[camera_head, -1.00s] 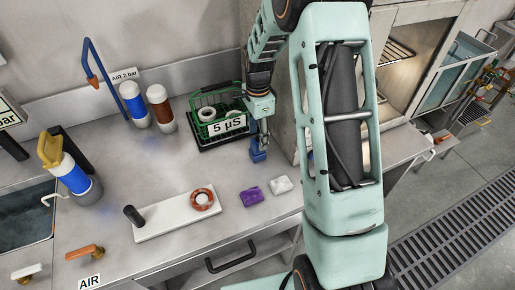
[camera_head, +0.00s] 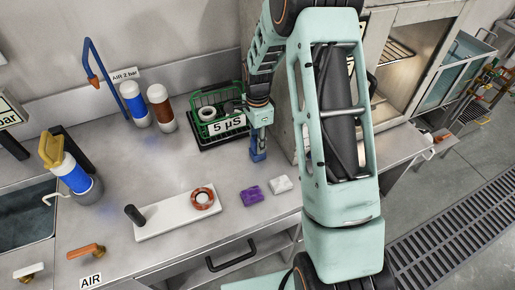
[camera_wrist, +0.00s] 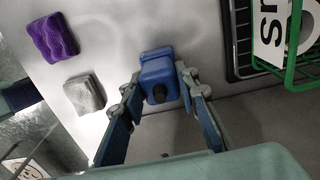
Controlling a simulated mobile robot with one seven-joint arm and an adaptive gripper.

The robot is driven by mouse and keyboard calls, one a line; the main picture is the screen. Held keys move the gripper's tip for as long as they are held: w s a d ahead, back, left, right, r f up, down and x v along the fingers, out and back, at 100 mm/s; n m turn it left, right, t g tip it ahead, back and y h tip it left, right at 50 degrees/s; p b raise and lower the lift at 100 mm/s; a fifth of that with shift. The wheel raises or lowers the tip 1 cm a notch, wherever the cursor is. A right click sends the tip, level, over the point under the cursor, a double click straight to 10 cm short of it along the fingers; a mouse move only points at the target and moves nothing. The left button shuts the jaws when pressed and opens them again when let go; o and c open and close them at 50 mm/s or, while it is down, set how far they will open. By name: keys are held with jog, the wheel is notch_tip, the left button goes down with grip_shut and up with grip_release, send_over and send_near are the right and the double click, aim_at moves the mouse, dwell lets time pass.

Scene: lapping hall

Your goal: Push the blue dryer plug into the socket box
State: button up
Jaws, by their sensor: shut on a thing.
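The blue plug (camera_wrist: 160,78) is a boxy blue piece with a round black end that faces the wrist camera. My gripper (camera_wrist: 158,68) is shut on it, one finger at each side. In the head view my gripper (camera_head: 258,143) is low over the bench, in front of the green basket. Blue shows at and below its fingers there, small and partly covered. A wider blue edge (camera_wrist: 155,51) shows just beyond the plug in the wrist view. I cannot tell whether it is the socket box or part of the plug, nor how far in the plug sits.
A green wire basket (camera_head: 207,101) with a "5 µS" sign stands close behind my gripper. A purple block (camera_head: 251,194) and a white block (camera_head: 282,184) lie in front. A white board (camera_head: 170,226) lies to the left, and a grey cabinet wall stands close right.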

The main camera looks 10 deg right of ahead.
jog(key=shift+r, duration=0.15)
jog(key=shift+r, duration=0.25)
notch_tip(320, 180, up, 2)
jog(key=shift+w+r, duration=0.1)
jog(key=shift+r, duration=0.05)
jog(key=s+d+r+b, duration=0.2)
jog(key=s+d+r, duration=0.1)
jog(key=s+r, duration=0.9)
jog(key=w+a+f+n+p, duration=0.3)
jog(key=w+n+p, duration=0.1)
jog(key=n, duration=1.1)
jog(key=shift+n+p, duration=0.4)
jog(key=shift+p, duration=0.25)
